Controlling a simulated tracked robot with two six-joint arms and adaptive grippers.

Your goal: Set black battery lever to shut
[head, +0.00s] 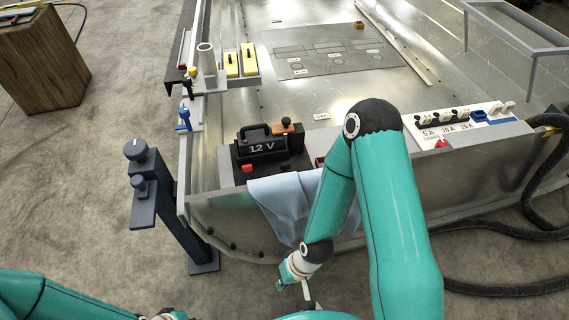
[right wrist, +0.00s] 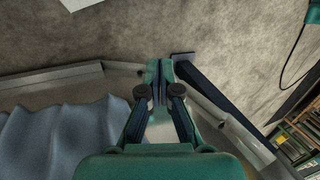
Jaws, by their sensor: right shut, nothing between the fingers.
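The black battery (head: 262,148), marked 12 V, stands on the near end of the metal hull. It has a carry handle, an orange-brown part (head: 287,126) on top, and a red part (head: 247,168) and a black part (head: 285,166) at its front. I cannot tell which part is the lever or how it is set. My right gripper (head: 309,294) is shut and empty, low in front of the hull and well apart from the battery. It also shows in the right wrist view (right wrist: 160,92), without the battery. My left arm enters at lower left; its gripper is out of frame.
A light blue cloth (head: 286,201) hangs over the hull edge below the battery. A dark post with knobs (head: 160,205) stands left. Yellow blocks (head: 248,60) stand behind.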

